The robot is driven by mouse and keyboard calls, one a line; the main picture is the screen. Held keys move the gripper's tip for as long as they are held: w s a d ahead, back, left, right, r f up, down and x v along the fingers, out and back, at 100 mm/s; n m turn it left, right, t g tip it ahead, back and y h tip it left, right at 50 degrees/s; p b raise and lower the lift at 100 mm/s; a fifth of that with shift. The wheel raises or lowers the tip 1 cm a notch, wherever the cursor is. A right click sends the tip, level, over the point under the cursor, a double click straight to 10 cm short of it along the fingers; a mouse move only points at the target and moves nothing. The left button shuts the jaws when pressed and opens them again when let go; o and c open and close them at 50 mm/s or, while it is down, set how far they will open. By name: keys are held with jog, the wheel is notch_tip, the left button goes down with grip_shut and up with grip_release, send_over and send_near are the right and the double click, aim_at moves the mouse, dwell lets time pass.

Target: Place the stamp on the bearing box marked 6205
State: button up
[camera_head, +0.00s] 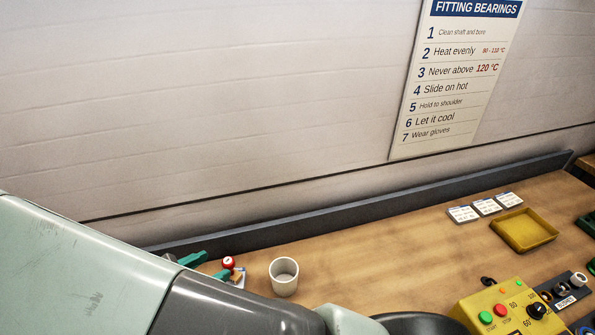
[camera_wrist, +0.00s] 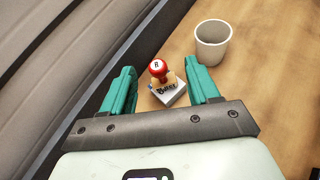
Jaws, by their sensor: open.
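The stamp (camera_wrist: 158,68) has a round red knob with a white top bearing a letter. It stands upright on or against a small pale block (camera_wrist: 172,94) with dark lettering that I cannot read fully. In the head view the stamp's knob (camera_head: 228,262) shows beside the green fingers. My gripper (camera_wrist: 161,74) is open, one finger on each side of the stamp with gaps, and holds nothing. Three flat white boxes (camera_head: 462,214) (camera_head: 487,206) (camera_head: 509,200) lie in a row at the back right; their print is too small to read.
A white cup (camera_head: 284,276) stands just right of the stamp. A yellow tray (camera_head: 525,231) lies in front of the boxes. A yellow control box (camera_head: 507,310) with buttons is at the front right. A dark ledge (camera_head: 370,206) runs along the back. The bench middle is clear.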

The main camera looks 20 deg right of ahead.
jog(key=s+d+r+m+g+y, duration=0.1)
jog(key=d+r+m+g+y, duration=0.15)
jog(key=d+r+m, duration=0.5)
jog(key=s+d+r+m+g+y, duration=0.2)
jog(key=d+r+m+g, duration=0.25)
jog(key=r+m, duration=0.55)
jog(key=s+d+r+m+t+y, duration=0.4)
jog(key=s+r+m, duration=0.3)
jog(key=r, duration=0.7)
jog(key=s+d+y, duration=0.1)
jog(key=s, duration=0.1)
jog(key=shift+s+d+r, duration=0.2)
jog(key=shift+s+r, duration=0.15)
jog(key=shift+s, duration=0.05)
